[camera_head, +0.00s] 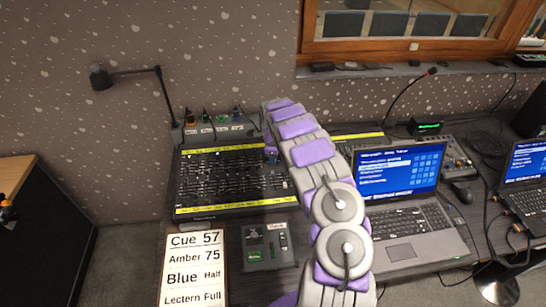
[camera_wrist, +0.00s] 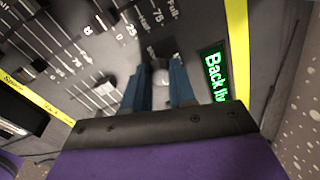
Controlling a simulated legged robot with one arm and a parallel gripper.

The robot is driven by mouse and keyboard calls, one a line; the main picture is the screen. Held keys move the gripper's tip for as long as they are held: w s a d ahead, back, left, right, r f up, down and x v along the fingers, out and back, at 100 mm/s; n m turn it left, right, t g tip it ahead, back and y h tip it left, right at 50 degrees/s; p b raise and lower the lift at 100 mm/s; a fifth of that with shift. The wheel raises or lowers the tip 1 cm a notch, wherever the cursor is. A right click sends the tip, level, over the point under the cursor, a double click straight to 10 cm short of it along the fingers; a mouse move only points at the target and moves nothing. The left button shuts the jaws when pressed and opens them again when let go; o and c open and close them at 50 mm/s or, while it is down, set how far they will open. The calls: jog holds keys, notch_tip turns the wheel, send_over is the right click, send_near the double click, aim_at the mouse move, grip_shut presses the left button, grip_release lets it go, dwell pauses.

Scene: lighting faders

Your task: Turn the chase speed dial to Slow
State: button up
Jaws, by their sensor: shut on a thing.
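A small round grey knob (camera_wrist: 160,72) sits between the two blue fingers of my gripper (camera_wrist: 160,82) in the wrist view. It appears to be the chase speed dial, but its label and pointer are too covered or small to read. My gripper is shut on it, with the fingers on either side. The dark lighting console (camera_head: 232,196) lies on the desk in the head view. My arm reaches over its right part, hiding the dial there.
A green-lit display (camera_wrist: 214,74) is close to the right finger. Fader rows (camera_wrist: 55,50) lie to the left. A laptop (camera_head: 400,172) stands right of my arm. A cue sheet (camera_head: 194,266) and a small control box (camera_head: 268,246) are in front of the console. A desk lamp (camera_head: 130,75) stands behind.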

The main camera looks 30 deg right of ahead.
jog(key=shift+d, duration=0.1)
grip_shut()
jog(key=shift+s, duration=0.1)
